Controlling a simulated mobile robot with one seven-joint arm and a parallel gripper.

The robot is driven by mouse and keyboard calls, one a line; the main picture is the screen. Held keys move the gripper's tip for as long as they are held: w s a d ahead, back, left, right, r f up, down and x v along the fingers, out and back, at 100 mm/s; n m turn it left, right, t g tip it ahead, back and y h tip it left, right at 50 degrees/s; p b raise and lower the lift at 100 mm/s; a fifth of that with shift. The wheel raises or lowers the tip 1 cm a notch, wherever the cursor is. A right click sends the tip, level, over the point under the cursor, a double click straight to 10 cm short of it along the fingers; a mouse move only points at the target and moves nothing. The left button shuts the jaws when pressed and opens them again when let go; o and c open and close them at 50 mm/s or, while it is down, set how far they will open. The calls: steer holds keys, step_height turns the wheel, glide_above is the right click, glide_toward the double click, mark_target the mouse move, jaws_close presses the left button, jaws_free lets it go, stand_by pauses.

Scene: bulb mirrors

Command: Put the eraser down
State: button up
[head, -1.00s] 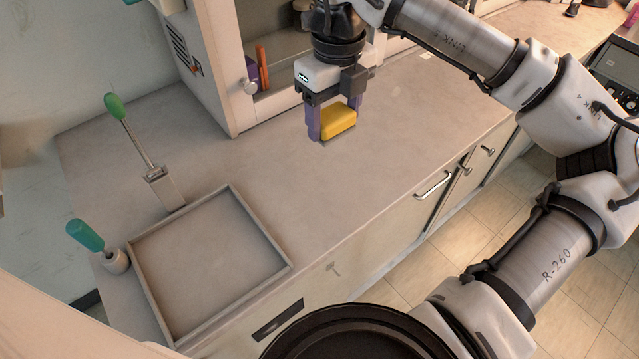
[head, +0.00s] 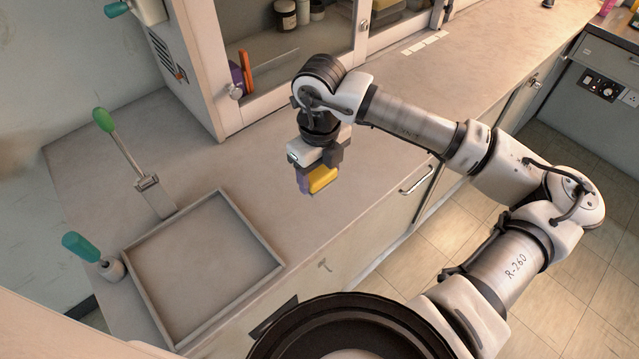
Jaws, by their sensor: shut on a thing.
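The yellow eraser (head: 322,180) is in my gripper (head: 311,185), near the front part of the counter. My gripper is shut on it, with a purple finger showing on its left side; the other finger is mostly hidden. The eraser is to the right of the grey tray. I cannot tell how high it is above the counter (head: 262,142).
An empty square grey tray (head: 281,262) lies at the counter's left front. Two green-handled tools stand beside it, one behind (head: 104,120) and one at left (head: 82,247). A cabinet with glass doors (head: 270,70) stands at the back. Counter between tray and gripper is clear.

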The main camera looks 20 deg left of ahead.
mark_target(320, 200)
step_height(320, 200, down, 6)
steer(key=shift+r, duration=0.1)
steer(key=o, duration=0.9)
steer(key=shift+p, duration=0.75)
steer(key=r+b, duration=0.1)
steer(key=r, duration=0.3)
steer(key=r+b, duration=0.2)
steer(key=r, duration=0.3)
steer(key=r+b, duration=0.1)
steer(key=r, duration=0.3)
steer(key=shift+w+r, duration=0.2)
steer(key=shift+w, duration=0.05)
steer(key=shift+f, duration=0.1)
